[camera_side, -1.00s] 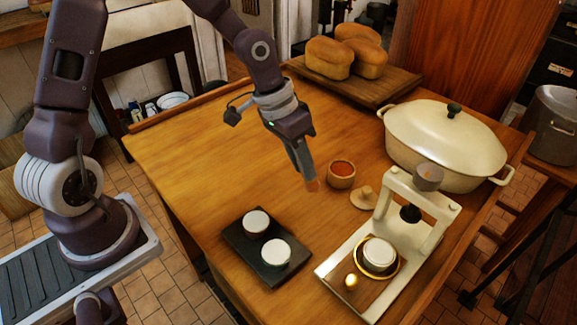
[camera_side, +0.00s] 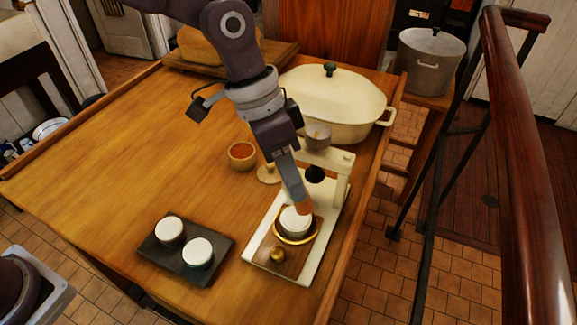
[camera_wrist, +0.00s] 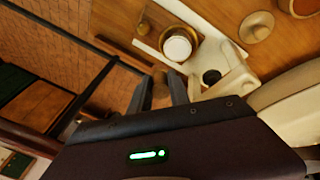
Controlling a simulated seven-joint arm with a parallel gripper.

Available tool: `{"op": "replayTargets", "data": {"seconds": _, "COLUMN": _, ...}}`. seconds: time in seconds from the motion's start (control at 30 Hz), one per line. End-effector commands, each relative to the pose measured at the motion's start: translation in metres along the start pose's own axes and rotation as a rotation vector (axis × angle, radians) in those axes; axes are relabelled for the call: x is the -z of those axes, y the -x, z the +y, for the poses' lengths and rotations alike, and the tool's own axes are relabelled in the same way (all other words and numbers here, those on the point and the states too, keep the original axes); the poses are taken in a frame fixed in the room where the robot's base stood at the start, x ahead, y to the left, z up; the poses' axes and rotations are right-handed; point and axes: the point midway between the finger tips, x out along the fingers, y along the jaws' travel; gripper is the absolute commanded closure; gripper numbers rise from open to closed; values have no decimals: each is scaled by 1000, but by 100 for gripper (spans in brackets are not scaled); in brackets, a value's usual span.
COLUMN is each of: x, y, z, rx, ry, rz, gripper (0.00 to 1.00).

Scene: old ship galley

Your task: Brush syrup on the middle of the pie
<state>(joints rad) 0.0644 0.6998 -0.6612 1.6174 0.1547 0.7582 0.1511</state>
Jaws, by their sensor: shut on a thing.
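The pie (camera_side: 295,220) is a round white-topped piece in a gold ring on the cream press stand (camera_side: 258,243). In the wrist view the pie (camera_wrist: 177,47) is uncovered. My gripper (camera_side: 291,182) is shut on a brush (camera_side: 304,206), whose orange-brown tip points down at the pie's upper right part. I cannot tell whether the tip touches the top. In the wrist view, my gripper (camera_wrist: 163,90) has the brush (camera_wrist: 160,86) between its fingers. The syrup bowl (camera_side: 242,155) holds red-orange syrup. It stands open behind and left of the press.
A dark tray (camera_side: 213,259) with two white-topped pieces lies left of the press. A wooden lid (camera_side: 268,174) lies beside the bowl. The press's upright frame (camera_side: 341,175) stands close right of my gripper. A large cream pot (camera_side: 335,103) is behind. The table's left side is clear.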

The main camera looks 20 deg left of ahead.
Motion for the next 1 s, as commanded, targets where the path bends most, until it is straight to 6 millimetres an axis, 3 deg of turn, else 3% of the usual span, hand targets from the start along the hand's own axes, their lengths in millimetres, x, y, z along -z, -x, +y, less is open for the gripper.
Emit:
{"op": "replayTargets", "data": {"seconds": 0.57, "x": -16, "y": -54, "z": -16, "rx": 0, "ry": 2, "rz": -1, "gripper": 100}}
{"op": "replayTargets", "data": {"seconds": 0.8, "x": -29, "y": -46, "z": -29, "rx": 1, "ry": 2, "rz": 1, "gripper": 100}}
{"op": "replayTargets", "data": {"seconds": 1.0, "x": -15, "y": -53, "z": -15, "rx": 0, "ry": -1, "rz": 0, "gripper": 100}}
